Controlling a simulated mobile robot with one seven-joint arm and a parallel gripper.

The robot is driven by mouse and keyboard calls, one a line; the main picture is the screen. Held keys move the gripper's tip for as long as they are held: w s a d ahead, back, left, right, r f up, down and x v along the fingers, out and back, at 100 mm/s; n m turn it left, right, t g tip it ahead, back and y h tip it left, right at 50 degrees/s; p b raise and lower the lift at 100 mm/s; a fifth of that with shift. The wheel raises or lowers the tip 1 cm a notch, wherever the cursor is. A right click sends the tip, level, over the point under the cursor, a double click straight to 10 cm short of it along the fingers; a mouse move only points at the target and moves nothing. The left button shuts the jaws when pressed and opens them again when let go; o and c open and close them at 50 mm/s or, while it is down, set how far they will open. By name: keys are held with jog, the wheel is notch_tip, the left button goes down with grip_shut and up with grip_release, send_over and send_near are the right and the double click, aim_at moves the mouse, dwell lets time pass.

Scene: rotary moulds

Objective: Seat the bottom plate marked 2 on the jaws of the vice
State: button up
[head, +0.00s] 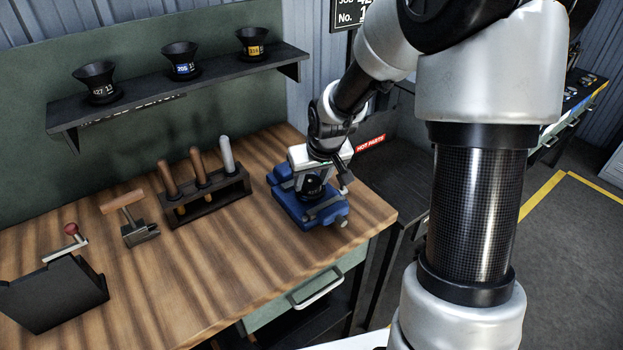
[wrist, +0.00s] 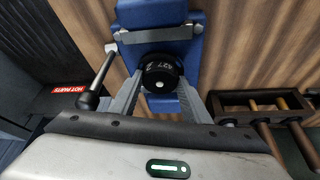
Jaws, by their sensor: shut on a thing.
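The blue vice (head: 302,208) stands at the right end of the wooden bench, with a grey jaw across its far part in the wrist view (wrist: 160,36). My gripper (head: 313,182) is above it, pointing down, and shut on a small round black plate (head: 312,188). In the wrist view the plate (wrist: 161,73) sits between the two grey fingers and bears white characters that look like 427, with another mark beside them. The plate is over the middle of the vice. I cannot tell whether it touches the jaws, since it hides the part beneath.
A rack of handled tools (head: 205,198) stands left of the vice, and a T-handled tool (head: 130,222) beyond it. A black box with a red-knobbed lever (head: 55,290) is at the far left. Several black funnels line the shelf (head: 180,88). A "HOT PARTS" sign (head: 370,142) stands right.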

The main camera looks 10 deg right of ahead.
jog(key=shift+w+f+b, duration=0.1)
jog(key=shift+f+b, duration=0.3)
jog(key=shift+f, duration=0.1)
jog(key=o, duration=1.4)
jog(key=shift+c, duration=0.2)
jog(key=shift+s+d+r, duration=0.1)
jog(key=shift+s+r, duration=0.15)
jog(key=shift+r, duration=0.2)
jog(key=p+v, duration=0.2)
jog(key=v, duration=1.4)
jog(key=shift+r+p, duration=0.25)
jog(key=shift+p, duration=0.15)
jog(key=shift+s+r, duration=0.1)
